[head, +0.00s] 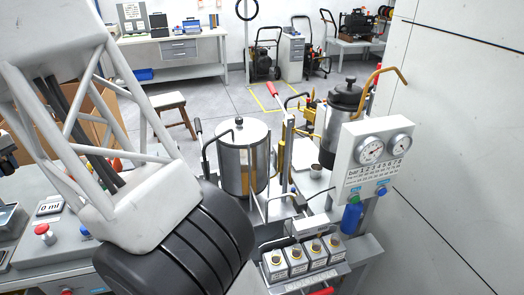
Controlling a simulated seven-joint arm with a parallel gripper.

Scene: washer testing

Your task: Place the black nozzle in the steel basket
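I cannot make out the black nozzle in the head view. I cannot pick out a steel basket with certainty either. A grey metal-rimmed tray (10,222) is cut off at the left edge, and I cannot tell whether it is the basket. My white truss-like arm with a thick black ribbed section fills the left and lower middle and hides much of the bench behind it. The fingertips of my gripper do not show, so what it holds cannot be seen.
A gauge panel (372,150) and several labelled small boxes (296,258) stand right. A red button (42,229) is at left. A wall closes the right.

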